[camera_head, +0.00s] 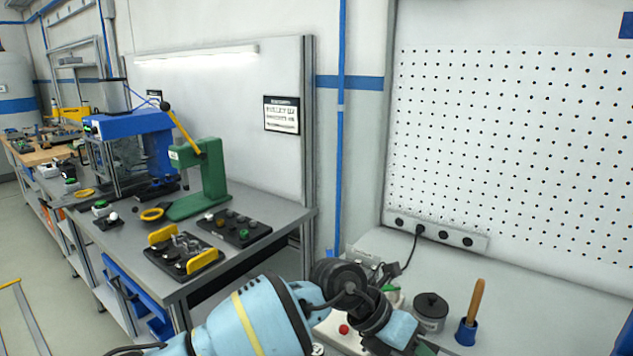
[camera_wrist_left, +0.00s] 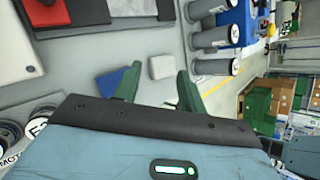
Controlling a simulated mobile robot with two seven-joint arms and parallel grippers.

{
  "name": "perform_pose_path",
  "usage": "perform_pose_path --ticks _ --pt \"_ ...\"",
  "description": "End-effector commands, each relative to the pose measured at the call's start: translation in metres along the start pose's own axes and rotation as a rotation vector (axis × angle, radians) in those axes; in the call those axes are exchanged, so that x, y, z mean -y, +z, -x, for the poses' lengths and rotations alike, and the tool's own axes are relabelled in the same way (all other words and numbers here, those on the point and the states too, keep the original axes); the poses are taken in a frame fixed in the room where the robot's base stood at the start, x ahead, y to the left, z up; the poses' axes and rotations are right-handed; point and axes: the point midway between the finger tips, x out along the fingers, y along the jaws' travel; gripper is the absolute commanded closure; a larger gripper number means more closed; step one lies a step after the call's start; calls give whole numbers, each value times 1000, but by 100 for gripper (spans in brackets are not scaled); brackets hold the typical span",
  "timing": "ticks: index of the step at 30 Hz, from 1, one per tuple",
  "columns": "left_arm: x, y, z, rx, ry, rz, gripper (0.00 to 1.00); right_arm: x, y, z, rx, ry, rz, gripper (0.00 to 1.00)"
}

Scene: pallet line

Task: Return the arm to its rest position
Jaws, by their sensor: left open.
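My left arm (camera_head: 255,320) comes in from the lower left of the head view and reaches toward the white bench at right. Its dark wrist is bent down near the bottom edge, and its fingers are mostly hidden or cut off there. In the left wrist view my left gripper (camera_wrist_left: 157,88) shows two green fingers spread apart with nothing held between them. My right gripper is in neither view.
The white bench holds a dark round pot (camera_head: 430,312) and a wooden-handled tool in a blue holder (camera_head: 470,315), close to my wrist. A grey workbench at left carries a green press (camera_head: 205,180) and a black tray with yellow handles (camera_head: 183,255). A pegboard (camera_head: 515,150) stands behind.

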Motion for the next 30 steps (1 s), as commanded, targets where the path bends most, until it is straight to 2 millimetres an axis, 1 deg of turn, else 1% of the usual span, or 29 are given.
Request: perform_pose_path --ticks 1,3,6,9,11,13,17,20,23,26,27,29,30 --pt "12 -6 -10 37 -88 45 59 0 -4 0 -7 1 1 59" --pt "29 -11 -18 103 -214 116 59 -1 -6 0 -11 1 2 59" --pt "50 -15 -23 210 -393 239 59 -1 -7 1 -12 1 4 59" --pt "61 -18 -20 322 -554 380 59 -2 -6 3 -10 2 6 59" --pt "64 -20 -16 392 -642 472 59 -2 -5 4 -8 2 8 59" --pt "62 -24 -9 473 -735 585 59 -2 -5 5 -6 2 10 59" --pt "47 -36 4 626 -883 811 59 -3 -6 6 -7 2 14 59" --pt "27 -52 14 743 -974 998 59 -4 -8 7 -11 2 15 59" --pt "2 -76 22 858 -1043 1193 59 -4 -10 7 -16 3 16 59" --pt "-25 -109 27 971 -1091 1395 59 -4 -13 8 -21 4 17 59" --pt "-36 -124 28 1015 -1103 1477 59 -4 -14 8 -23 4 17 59" --pt "-51 -150 28 1078 -1116 1601 59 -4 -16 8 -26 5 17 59" --pt "-61 -167 28 1118 -1120 1680 59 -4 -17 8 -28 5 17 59"
